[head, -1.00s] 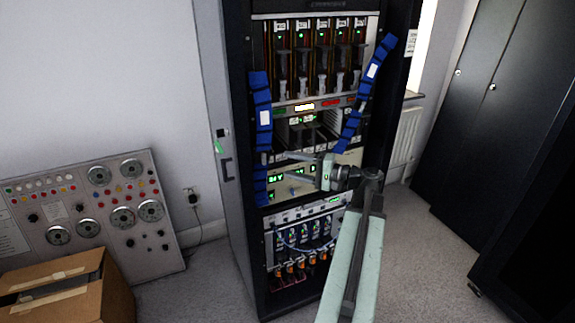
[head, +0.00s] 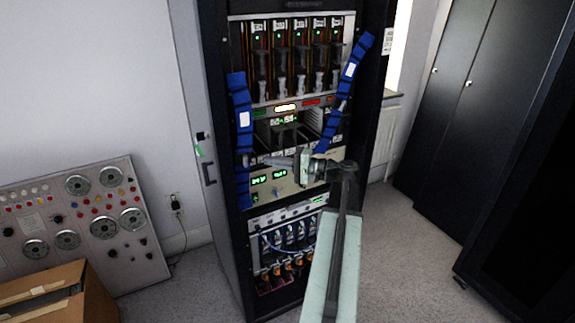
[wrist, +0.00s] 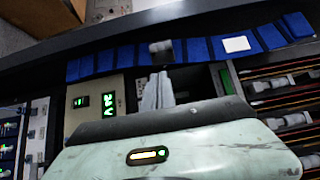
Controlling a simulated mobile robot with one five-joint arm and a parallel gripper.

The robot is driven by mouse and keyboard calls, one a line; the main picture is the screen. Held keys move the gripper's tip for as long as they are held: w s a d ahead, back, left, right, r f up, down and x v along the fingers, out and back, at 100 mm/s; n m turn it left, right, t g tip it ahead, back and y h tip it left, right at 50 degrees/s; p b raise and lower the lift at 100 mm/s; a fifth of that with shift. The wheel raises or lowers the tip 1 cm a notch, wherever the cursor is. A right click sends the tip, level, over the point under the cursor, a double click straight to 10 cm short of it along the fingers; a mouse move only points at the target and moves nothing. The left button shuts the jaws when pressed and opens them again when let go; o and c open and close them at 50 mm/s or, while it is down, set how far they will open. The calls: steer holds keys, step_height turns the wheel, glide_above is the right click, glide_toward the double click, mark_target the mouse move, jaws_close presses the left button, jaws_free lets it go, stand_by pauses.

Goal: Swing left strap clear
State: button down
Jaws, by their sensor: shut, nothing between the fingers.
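The left strap (head: 242,115) is a blue segmented band with a white label. It hangs upright down the left front of the equipment rack. In the wrist view the strap (wrist: 200,48) runs across the picture just beyond my fingertips, with a grey metal piece (wrist: 161,46) on it. My gripper (head: 266,160) is just right of the strap's lower part in the head view, fingers pointing left. The fingers (wrist: 157,88) are shut together and empty. They look close to the strap; whether they touch it I cannot tell.
A second blue strap (head: 345,90) slants across the right side of the rack (head: 215,190). Bays with lit displays lie behind my gripper. A control panel (head: 75,225) and cardboard box (head: 60,295) stand left; dark cabinets (head: 460,110) stand right. Floor is clear around the rack.

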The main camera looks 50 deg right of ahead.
steer(key=shift+w+a, duration=0.35)
steer(key=shift+a, duration=0.3)
steer(key=shift+w+a, duration=0.35)
steer(key=shift+a, duration=0.35)
steer(key=shift+w+a, duration=0.35)
steer(key=shift+a, duration=0.3)
steer(key=a+b, duration=0.2)
steer(key=w+a+m, duration=0.1)
steer(key=shift+w+a+f+t+b, duration=0.1)
steer(key=shift+a+f+t+b, duration=0.05)
steer(key=shift+f+t+b, duration=0.25)
steer(key=shift+r, duration=0.2)
steer(key=shift+d, duration=0.35)
glide_toward(245, 166)
steer(key=s+d, duration=0.2)
steer(key=d, duration=0.1)
steer(key=s+d, duration=0.1)
steer(key=shift+s+d+f+b, duration=0.2)
steer(key=shift+f+b, duration=0.05)
steer(key=shift+b, duration=0.1)
